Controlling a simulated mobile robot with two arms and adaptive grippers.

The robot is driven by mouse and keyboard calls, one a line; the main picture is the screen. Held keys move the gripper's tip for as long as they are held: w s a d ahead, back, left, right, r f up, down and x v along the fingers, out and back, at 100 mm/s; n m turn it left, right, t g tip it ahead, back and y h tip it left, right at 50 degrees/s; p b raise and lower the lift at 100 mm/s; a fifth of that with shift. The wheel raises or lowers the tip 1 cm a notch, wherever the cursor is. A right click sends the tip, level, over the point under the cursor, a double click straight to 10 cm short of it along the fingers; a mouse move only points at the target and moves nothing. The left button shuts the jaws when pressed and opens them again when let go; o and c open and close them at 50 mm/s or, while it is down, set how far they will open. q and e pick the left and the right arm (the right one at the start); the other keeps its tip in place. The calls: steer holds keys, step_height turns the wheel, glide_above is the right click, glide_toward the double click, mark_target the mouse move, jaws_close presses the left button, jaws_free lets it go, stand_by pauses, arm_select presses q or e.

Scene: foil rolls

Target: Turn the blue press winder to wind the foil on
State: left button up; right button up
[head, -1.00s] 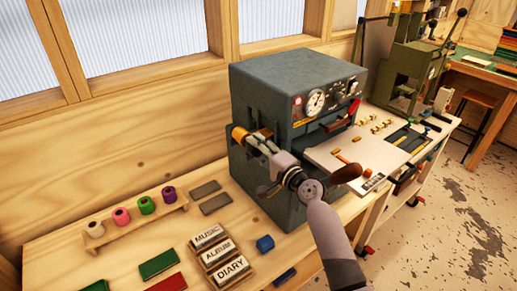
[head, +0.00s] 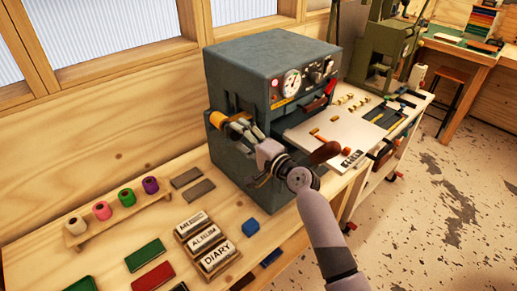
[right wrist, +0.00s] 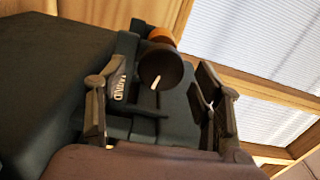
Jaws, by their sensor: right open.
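The blue press (head: 270,52) is a grey-blue box machine on the wooden bench. An orange foil roll (head: 217,118) sits on its left side. In the right wrist view the winder (right wrist: 160,66) is a round black knob with a white mark, beside a "WIND" label, and the orange roll (right wrist: 161,36) shows just behind it. My right gripper (head: 247,128) is by the press's left side, close to the roll. In the right wrist view my right gripper (right wrist: 160,90) is open, its fingers on either side of the knob, with no visible contact. The knob is mostly hidden in the head view. My left gripper is out of view.
A rack (head: 118,216) with several coloured foil rolls stands on the bench at left. Trays with MUSIC, ALBUM and DIARY type (head: 207,246) and a blue block (head: 250,228) lie in front. A white work plate (head: 340,128) sits right of the press. A wooden wall stands behind.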

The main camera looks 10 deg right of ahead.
steer(key=v, duration=0.9)
steer(key=shift+f, duration=0.1)
